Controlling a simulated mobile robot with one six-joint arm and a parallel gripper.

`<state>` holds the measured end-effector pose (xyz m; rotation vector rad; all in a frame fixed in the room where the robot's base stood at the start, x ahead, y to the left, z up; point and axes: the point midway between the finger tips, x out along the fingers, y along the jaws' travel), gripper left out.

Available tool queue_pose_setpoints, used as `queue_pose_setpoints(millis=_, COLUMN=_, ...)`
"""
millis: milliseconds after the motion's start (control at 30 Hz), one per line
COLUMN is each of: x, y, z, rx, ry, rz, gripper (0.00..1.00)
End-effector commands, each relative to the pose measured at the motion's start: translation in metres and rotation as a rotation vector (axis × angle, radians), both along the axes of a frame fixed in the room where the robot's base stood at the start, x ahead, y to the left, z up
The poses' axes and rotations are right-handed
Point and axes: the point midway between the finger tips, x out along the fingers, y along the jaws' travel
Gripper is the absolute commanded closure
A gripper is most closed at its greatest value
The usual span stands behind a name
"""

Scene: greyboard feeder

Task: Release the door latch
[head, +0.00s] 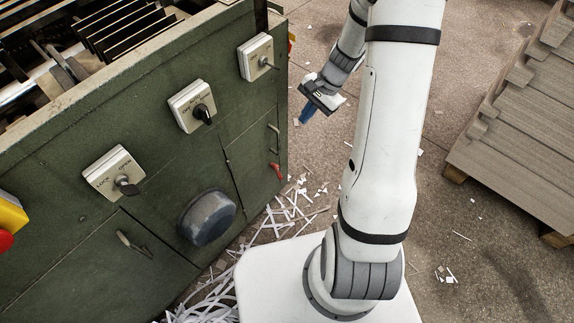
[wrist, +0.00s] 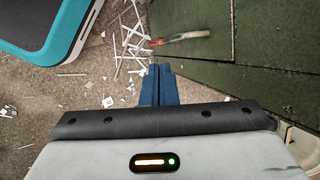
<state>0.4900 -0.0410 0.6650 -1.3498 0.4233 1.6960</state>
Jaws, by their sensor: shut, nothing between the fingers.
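The green feeder cabinet (head: 150,150) has a small door at its right end. On that door are a metal handle (head: 273,140) and, below it, a red latch (head: 275,171). In the wrist view the red piece (wrist: 157,42) shows just beyond the fingertips, with the pale handle (wrist: 187,35) to its right. My gripper (head: 305,115) is right of the cabinet, apart from the latch and higher in the head picture. Its blue fingers (wrist: 160,70) are together and empty. I cannot tell the exact gap to the latch.
Switches marked on plates (head: 193,105) and a dark round knob-like cover (head: 207,217) stick out from the cabinet front. Paper strips (head: 295,207) litter the floor beside it. A stack of grey boards (head: 525,130) on a pallet stands at the right.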

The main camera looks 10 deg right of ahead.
Motion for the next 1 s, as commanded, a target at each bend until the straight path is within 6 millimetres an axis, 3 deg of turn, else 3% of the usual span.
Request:
queue_pose_setpoints(millis=33, x=0.006, y=-0.008, z=-0.048, rx=0.027, ry=0.037, rz=-0.065, gripper=1.00)
queue_pose_setpoints(millis=200, x=0.019, y=-0.028, z=-0.144, rx=0.098, ry=0.123, rz=-0.261, gripper=1.00)
queue_pose_setpoints(millis=300, x=0.021, y=-0.037, z=-0.186, rx=0.126, ry=0.162, rz=-0.348, gripper=1.00)
queue_pose_setpoints(millis=400, x=0.022, y=-0.043, z=-0.213, rx=0.145, ry=0.186, rz=-0.408, gripper=1.00)
queue_pose_setpoints(millis=533, x=0.022, y=-0.046, z=-0.228, rx=0.155, ry=0.201, rz=-0.445, gripper=1.00)
queue_pose_setpoints(millis=1000, x=0.022, y=-0.043, z=-0.236, rx=0.157, ry=0.204, rz=-0.449, gripper=1.00)
